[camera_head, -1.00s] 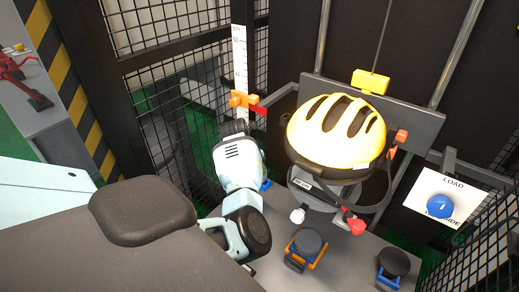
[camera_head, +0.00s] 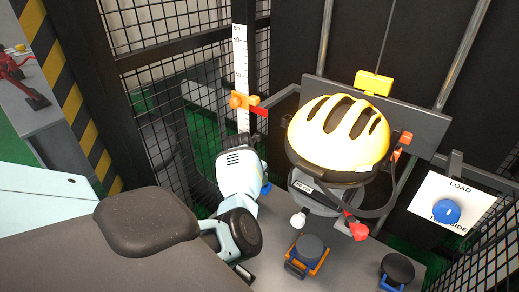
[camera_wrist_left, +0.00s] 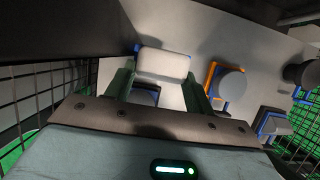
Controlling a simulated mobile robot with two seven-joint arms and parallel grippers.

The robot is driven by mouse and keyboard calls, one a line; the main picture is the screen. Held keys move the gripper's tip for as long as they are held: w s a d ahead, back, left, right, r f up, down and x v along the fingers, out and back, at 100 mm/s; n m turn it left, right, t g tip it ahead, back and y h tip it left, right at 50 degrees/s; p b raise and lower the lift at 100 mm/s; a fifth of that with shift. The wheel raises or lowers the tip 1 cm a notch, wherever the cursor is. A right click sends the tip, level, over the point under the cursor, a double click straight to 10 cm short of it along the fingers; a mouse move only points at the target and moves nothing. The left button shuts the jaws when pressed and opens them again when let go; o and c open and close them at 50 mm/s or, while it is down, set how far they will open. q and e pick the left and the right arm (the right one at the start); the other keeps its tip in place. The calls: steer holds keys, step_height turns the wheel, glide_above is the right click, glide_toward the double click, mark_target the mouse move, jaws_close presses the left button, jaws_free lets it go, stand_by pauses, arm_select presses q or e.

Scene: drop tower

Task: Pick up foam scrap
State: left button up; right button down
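A pale, rounded block (camera_wrist_left: 163,63), which looks like the foam scrap, lies at the fingertips of my left gripper (camera_wrist_left: 161,82) in the left wrist view. The two dark green fingers stand wide apart, one at each side of the block. I cannot tell whether they touch it. In the head view my left arm reaches down at the centre left, and its wrist (camera_head: 240,172) hides the fingers and the block. My right gripper is not in view.
A yellow helmet (camera_head: 338,130) hangs on the drop carriage close right of my arm. Round-topped blocks, one orange-framed (camera_head: 308,250) and one blue-framed (camera_head: 397,268), stand on the grey base. Black mesh (camera_head: 165,120) closes the left side. A load knob panel (camera_head: 468,193) is at right.

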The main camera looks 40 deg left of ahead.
arm_select(q)
steer(key=c, duration=0.4)
steer(key=shift+c, duration=0.2)
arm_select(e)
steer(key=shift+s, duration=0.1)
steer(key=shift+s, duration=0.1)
